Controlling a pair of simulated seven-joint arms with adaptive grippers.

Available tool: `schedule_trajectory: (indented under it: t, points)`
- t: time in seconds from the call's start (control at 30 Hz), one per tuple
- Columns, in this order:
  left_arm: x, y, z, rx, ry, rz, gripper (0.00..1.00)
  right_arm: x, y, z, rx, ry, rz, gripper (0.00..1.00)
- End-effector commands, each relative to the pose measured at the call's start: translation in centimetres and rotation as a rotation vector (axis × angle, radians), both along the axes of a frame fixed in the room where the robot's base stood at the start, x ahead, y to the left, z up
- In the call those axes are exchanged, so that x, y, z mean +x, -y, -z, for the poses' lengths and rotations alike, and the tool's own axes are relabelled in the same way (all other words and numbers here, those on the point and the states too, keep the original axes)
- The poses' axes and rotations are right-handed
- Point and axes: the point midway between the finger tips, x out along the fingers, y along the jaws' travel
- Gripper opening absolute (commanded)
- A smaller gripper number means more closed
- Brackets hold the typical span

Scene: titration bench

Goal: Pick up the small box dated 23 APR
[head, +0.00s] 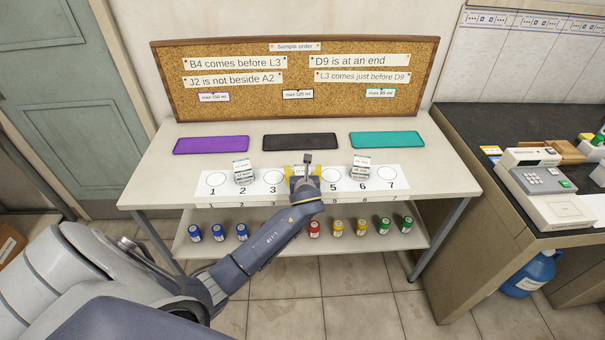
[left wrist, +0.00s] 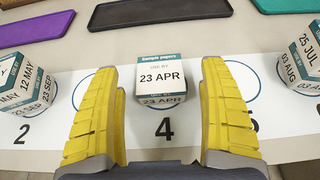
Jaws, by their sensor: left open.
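The small box dated 23 APR (left wrist: 162,82) is white with a teal top band reading "Sample papers". It stands upright on the number strip just behind the 4, in the left wrist view. My left gripper (left wrist: 160,115) is open, with one yellow finger on each side of the box and a visible gap to both. In the head view my left gripper (head: 303,178) covers the middle of the strip, and the box is mostly hidden behind it. My right gripper is not in view.
Other dated boxes stand near 2 (head: 243,171) and near 6 (head: 361,167). Purple (head: 211,145), black (head: 300,142) and teal (head: 387,139) trays lie behind the strip (head: 402,171). Several coloured bottles stand on the lower shelf (head: 270,248). A corkboard (head: 300,75) stands at the back.

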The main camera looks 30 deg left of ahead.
Motion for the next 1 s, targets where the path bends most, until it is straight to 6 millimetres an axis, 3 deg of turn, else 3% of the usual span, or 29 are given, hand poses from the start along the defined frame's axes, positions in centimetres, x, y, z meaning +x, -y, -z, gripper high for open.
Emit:
schedule_trajectory:
  t: [0.2, 0.57, 1.0]
  points:
    - [1.5, -1.2, 0.8, 0.002, -0.002, -0.001, 0.78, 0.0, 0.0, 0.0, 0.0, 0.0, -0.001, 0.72]
    - [1.7, -1.3, 0.9, 0.001, -0.001, -0.001, 0.76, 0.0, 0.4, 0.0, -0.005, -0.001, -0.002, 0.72]
    - [1.7, -1.3, 0.9, 0.001, -0.001, -0.001, 0.25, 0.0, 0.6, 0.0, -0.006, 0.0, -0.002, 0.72]
